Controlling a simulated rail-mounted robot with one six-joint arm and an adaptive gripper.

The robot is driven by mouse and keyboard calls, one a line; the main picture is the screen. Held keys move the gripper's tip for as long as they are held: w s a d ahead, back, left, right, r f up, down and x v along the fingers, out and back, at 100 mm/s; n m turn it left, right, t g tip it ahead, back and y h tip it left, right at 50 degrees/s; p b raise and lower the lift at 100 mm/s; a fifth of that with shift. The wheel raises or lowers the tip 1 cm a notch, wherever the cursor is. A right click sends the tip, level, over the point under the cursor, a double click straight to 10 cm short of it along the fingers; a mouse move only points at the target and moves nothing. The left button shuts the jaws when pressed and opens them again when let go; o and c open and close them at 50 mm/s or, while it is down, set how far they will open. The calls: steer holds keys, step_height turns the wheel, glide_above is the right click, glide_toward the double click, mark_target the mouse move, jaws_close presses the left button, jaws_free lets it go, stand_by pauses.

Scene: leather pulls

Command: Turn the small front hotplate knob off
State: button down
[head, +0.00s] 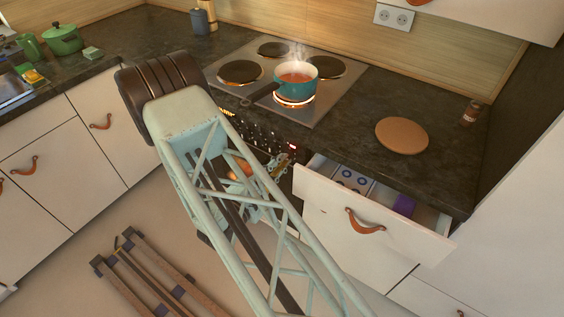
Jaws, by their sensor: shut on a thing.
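The cooker's control panel (248,128) faces the room below the hob, with a row of small dark knobs and a lit red spot near its right end. My gripper (281,163) is at the right part of this panel, shut on a knob there. The knob itself is hidden by the gripper, so I cannot tell its angle. The front hotplate (294,101) glows orange under a teal pot (290,82) with orange contents, and steam rises from it. My arm covers part of the panel and the oven front.
An open drawer (385,222) juts out just right of my gripper, with a purple item (404,205) inside. A round wooden board (401,135) and a small jar (470,113) stand on the right counter. A wooden rack-like frame (150,275) lies on the floor at left.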

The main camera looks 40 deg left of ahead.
steer(key=shift+n, duration=0.5)
steer(key=n+p, duration=0.2)
steer(key=n, duration=0.8)
steer(key=shift+n, duration=0.4)
stand_by(0.4)
steer(key=c, duration=2.8)
jaws_free()
steer(key=shift+s, duration=0.15)
steer(key=shift+s+d, duration=0.15)
steer(key=shift+s, duration=2.8)
steer(key=shift+s+d, duration=0.1)
steer(key=shift+s, duration=2.85)
